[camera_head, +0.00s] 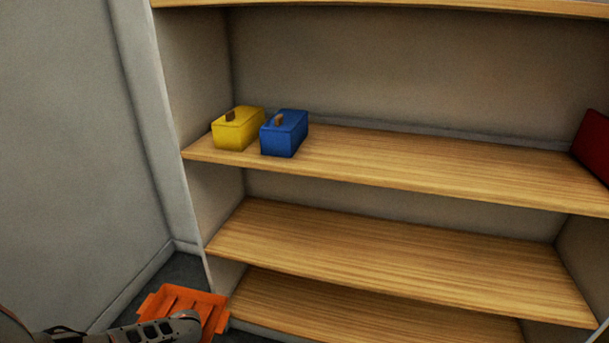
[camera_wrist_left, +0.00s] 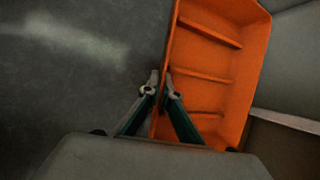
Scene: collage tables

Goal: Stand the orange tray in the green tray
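The orange tray (camera_head: 205,304) is at the lower left in the head view, low beside the shelf unit, partly hidden by my left arm. In the left wrist view the orange tray (camera_wrist_left: 206,58) shows its open inside with several cross ribs. My left gripper (camera_wrist_left: 160,84) has its two fingertips close together, one on each side of the tray's left wall, pinching it. In the head view its fingertips are hidden. I see no green tray in either view. My right gripper is not in view.
A wooden shelf unit (camera_head: 400,248) fills most of the head view. A yellow box (camera_head: 237,131) and a blue box (camera_head: 284,135) stand on its upper board, with a red object (camera_head: 594,145) at the right. The lower boards look clear. A grey wall (camera_head: 70,130) stands at left.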

